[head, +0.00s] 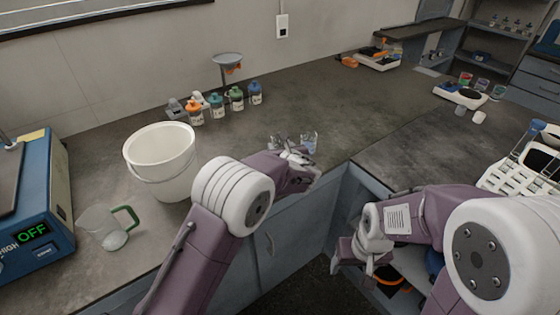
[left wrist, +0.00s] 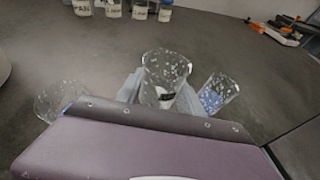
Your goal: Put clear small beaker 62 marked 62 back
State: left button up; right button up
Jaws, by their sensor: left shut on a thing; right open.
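My left gripper (head: 296,158) is low over the bench near its front edge. In the left wrist view it is shut on a clear small beaker (left wrist: 166,72), upright between the fingers, with a dark mark that I cannot read. A second clear beaker (left wrist: 58,101) stands to its left, partly hidden by my gripper. A third beaker (left wrist: 217,92), with a bluish content, stands to its right and also shows in the head view (head: 309,142). I cannot tell whether the held beaker touches the bench. My right gripper (head: 348,258) is open and empty, low in front of the cabinet.
Several capped bottles (head: 235,98) stand behind. A white rack (head: 520,180) is at the right. The bench behind my left gripper is clear.

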pick_arm(q)
jog(key=shift+f+b, duration=0.5)
jog(key=shift+f, duration=1.5)
jog(key=shift+f, duration=0.1)
jog(key=o, duration=1.4)
jog(key=shift+o, duration=0.2)
